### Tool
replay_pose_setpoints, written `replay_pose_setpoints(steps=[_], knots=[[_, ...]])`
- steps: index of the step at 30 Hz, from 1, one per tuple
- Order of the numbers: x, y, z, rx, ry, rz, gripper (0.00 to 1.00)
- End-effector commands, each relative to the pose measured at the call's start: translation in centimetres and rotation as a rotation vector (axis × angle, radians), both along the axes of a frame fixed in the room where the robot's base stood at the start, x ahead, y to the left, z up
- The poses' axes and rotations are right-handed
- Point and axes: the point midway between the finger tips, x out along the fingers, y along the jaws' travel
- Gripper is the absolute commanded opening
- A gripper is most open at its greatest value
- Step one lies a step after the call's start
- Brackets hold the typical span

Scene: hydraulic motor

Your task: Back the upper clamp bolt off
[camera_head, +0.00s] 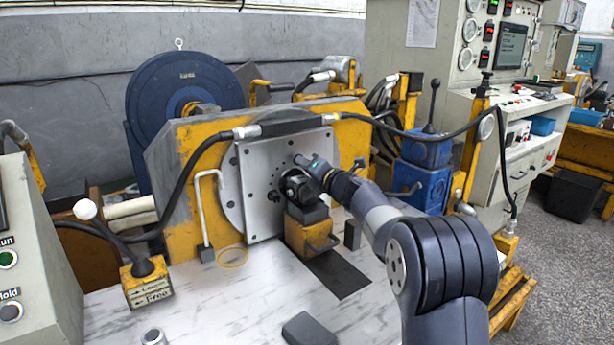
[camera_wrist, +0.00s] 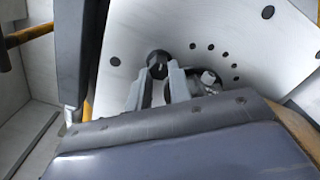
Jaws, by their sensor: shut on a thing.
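A pale steel plate (camera_head: 255,205) with a ring of holes stands upright on the yellow frame; it also fills the back of the wrist view (camera_wrist: 245,35). My gripper (camera_head: 299,162) is at the plate, just above the dark motor body (camera_head: 296,187). In the wrist view the two grey fingers of my gripper (camera_wrist: 160,78) are closed around a dark round bolt head, apparently the upper clamp bolt (camera_wrist: 158,60). A dark round part with a pale end (camera_wrist: 208,78) is right of the fingers. The bolt's shank and seat are hidden.
A yellow support block (camera_head: 310,236) stands under the motor. A black hose (camera_head: 190,180) arches over the plate. The marbled bench top (camera_head: 245,300) is mostly clear in front.

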Motion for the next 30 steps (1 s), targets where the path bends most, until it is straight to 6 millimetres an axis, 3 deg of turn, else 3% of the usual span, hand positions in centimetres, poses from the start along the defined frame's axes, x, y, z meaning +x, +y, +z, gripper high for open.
replay_pose_setpoints(steps=[18,30], knots=[[0.09,-0.09,-0.6,-0.483,-0.323,0.001,0.0],[0.13,-0.15,-0.42,-0.709,-0.475,0.001,0.0]])
